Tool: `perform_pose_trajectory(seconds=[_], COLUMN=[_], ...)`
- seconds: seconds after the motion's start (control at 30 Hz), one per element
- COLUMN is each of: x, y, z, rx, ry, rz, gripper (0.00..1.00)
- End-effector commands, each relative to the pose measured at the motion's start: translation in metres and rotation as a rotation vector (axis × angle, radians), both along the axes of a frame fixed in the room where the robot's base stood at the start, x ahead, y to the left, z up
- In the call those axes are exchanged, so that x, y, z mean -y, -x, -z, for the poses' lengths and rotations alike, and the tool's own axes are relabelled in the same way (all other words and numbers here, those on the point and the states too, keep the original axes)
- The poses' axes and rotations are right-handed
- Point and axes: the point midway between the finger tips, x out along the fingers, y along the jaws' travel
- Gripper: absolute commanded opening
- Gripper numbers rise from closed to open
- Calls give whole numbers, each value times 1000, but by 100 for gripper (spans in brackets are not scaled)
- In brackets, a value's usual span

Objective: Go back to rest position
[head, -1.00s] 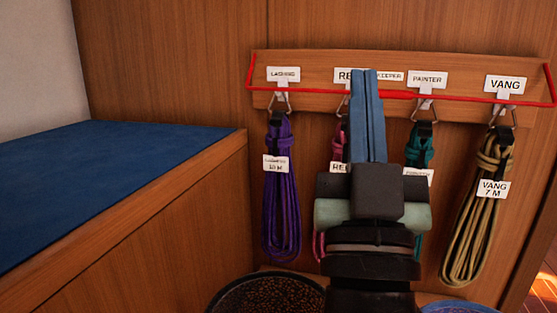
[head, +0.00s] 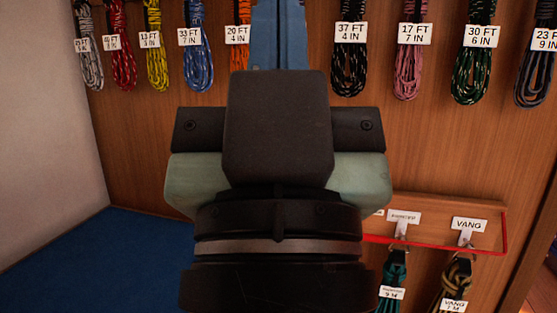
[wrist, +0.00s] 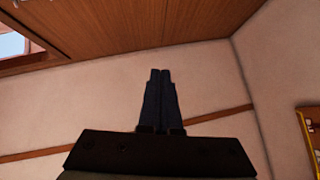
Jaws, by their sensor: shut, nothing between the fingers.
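My gripper (head: 279,30) stands large in the middle of the head view, raised in front of the wooden wall. Its blue fingers reach the top edge of that view, so their tips are cut off there. In the wrist view my gripper (wrist: 160,75) has its two dark fingers together with nothing between them. It points up toward a pale wall (wrist: 90,90) and a wooden ceiling (wrist: 150,30).
Several coiled lines with length tags, such as a blue one (head: 197,50) and a pink one (head: 408,60), hang along the top. A labelled board (head: 440,222) holds a teal coil (head: 393,275) and a tan coil (head: 456,285). A blue-topped bench (head: 80,250) is lower left.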

Motion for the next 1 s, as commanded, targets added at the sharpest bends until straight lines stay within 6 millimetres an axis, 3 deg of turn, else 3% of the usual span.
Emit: perform_pose_trajectory(seconds=[0.03, 0.5, 0.7, 1.0], x=[0, 0, 0, 0], y=[0, 0, 0, 0], z=[-32, -169, -193, -192], rx=[0, 0, 0, 0], ry=[0, 0, 0, 0], rz=[0, -1, -1, -1], gripper=[0, 0, 0, 50])
